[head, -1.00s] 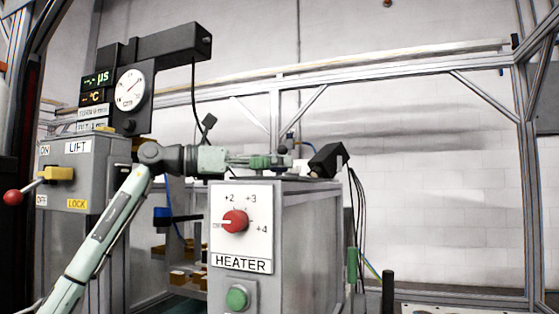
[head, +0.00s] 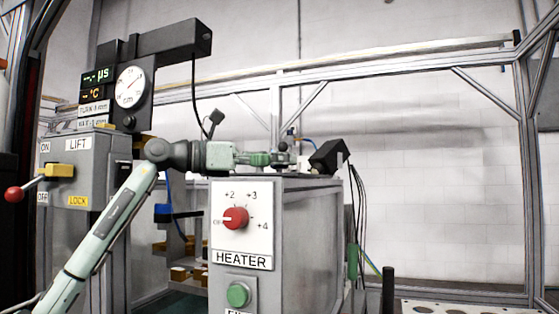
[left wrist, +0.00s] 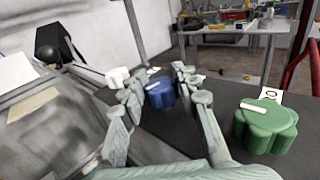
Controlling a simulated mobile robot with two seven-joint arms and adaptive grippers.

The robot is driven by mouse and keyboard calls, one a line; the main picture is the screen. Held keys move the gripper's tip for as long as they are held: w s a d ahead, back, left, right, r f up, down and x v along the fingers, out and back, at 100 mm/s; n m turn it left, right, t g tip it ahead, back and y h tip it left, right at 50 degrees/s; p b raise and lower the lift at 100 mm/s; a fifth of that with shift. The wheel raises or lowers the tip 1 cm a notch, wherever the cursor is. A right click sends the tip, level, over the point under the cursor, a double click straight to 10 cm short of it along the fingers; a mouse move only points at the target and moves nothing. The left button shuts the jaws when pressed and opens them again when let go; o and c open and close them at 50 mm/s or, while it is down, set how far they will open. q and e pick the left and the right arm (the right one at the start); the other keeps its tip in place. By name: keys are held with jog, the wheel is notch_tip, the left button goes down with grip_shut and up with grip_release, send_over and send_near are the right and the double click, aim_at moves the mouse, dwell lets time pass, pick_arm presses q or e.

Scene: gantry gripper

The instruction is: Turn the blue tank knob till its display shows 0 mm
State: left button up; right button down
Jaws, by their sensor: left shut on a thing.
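The blue knob (left wrist: 160,93) stands on a dark top in the left wrist view, with a white pointer bar on it. My left gripper (left wrist: 166,92) is shut on the blue knob, one finger on each side of it. In the head view my left gripper (head: 272,159) reaches level over the top of the heater box, and the knob cannot be made out there. Two small display lines (head: 93,108) sit under the lit readouts at the left, too small to read surely. My right gripper is not in view.
A green knob (left wrist: 265,125) stands close to the right of my left gripper, and a white knob (left wrist: 118,76) just behind its left finger. The heater box (head: 310,235) has a red dial (head: 235,218) and a green button (head: 238,294). A black block (head: 328,157) stands beyond the fingertips.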

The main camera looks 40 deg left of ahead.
pick_arm(q)
jog(key=shift+n+t+y, duration=0.3)
jog(key=shift+n+y, duration=0.1)
jog(key=shift+y, duration=0.1)
jog(key=o, duration=1.2)
jog(key=shift+h, duration=0.3)
